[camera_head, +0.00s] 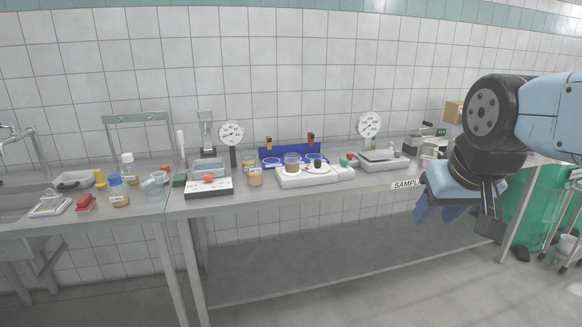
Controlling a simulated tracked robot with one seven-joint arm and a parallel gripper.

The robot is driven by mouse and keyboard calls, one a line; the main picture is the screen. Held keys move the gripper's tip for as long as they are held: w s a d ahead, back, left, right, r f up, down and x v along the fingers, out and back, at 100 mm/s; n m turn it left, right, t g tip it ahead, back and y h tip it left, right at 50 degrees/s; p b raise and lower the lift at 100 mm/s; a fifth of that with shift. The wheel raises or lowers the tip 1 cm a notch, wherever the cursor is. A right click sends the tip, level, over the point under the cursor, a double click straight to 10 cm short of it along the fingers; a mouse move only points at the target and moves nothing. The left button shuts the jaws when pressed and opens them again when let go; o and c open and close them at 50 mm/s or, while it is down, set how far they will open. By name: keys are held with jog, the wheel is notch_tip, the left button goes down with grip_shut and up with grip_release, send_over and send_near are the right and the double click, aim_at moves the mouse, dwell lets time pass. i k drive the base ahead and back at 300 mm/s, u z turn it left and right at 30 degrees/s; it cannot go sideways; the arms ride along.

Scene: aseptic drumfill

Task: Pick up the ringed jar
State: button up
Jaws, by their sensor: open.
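I cannot tell for sure which jar is the ringed one. A clear jar with brown contents (292,164) stands upright on a white flat device (297,182) at the middle of the bench, near ring outlines. A small jar with tan contents and a pale label (255,177) stands at the bench's front edge, left of that device. At the left are a blue-lidded jar (118,190) and a white-lidded jar (127,165). My gripper (462,216) hangs at the right, in front of the bench edge, far from these jars. It is open and holds nothing I can see.
Dial scales (231,134) (369,126) stand along the wall. A blue board with rings (293,152) is behind the white device. A black-and-white box (209,188) lies left of the small jar. A green bin (522,200) stands at right. The floor before the bench is clear.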

aim_at(292, 160)
jog(key=u, duration=0.05)
jog(key=i, duration=1)
jog(key=z, duration=0.05)
